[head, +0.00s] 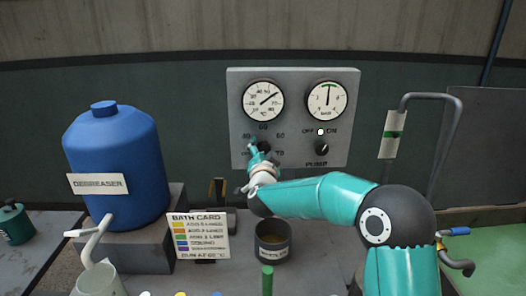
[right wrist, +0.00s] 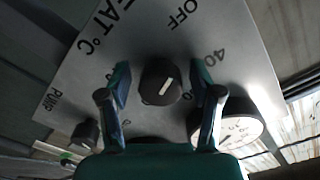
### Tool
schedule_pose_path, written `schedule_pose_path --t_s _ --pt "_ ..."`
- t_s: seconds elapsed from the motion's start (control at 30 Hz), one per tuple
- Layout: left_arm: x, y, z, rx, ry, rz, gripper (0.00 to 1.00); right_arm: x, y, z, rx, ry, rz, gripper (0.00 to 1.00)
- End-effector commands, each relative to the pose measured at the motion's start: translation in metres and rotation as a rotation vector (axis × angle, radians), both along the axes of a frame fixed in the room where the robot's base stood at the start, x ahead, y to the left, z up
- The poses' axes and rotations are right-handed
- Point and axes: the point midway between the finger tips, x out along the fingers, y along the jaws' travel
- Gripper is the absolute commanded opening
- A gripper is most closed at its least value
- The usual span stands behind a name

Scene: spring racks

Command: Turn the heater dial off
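The heater dial (right wrist: 158,85) is a dark round knob with a white mark, on the grey control panel (head: 240,125). In the right wrist view its mark slants to the upper right, between the OFF label (right wrist: 183,14) and the 40 label (right wrist: 215,58). My right gripper (right wrist: 161,78) is open, one finger on each side of the dial, with gaps showing; I cannot tell how deep the fingers reach. In the head view my right gripper (head: 258,152) largely hides the dial. My left gripper is not in view.
The pump knob (head: 322,149) sits right of the dial, below two gauges (head: 263,101). A blue degreaser drum (head: 118,150) stands at left. A bath card (head: 199,238) and a dark cup (head: 273,252) stand below the panel. A bent pipe (head: 458,120) rises at right.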

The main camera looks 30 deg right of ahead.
Motion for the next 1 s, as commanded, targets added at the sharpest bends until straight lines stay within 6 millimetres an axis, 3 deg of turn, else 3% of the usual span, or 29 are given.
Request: schedule_pose_path --t_s 0.03,0.3,0.9,0.93,1.0 --pt "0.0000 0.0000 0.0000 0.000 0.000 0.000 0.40 -0.0002 0.0001 0.0001 0.000 0.000 0.000 0.51" --pt "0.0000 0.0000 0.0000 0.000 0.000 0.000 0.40 -0.0003 0.0000 0.0000 0.000 0.001 -0.001 0.08" --pt "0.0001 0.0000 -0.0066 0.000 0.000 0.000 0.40 -0.0005 -0.0005 -0.0007 -0.133 0.083 -0.002 0.08" --pt "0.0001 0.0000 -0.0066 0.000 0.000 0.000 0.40 -0.0005 -0.0006 -0.0008 -0.133 0.083 -0.002 0.46" --pt "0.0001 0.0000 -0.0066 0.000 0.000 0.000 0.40 -0.0005 -0.0005 -0.0007 -0.132 0.083 -0.002 0.57"
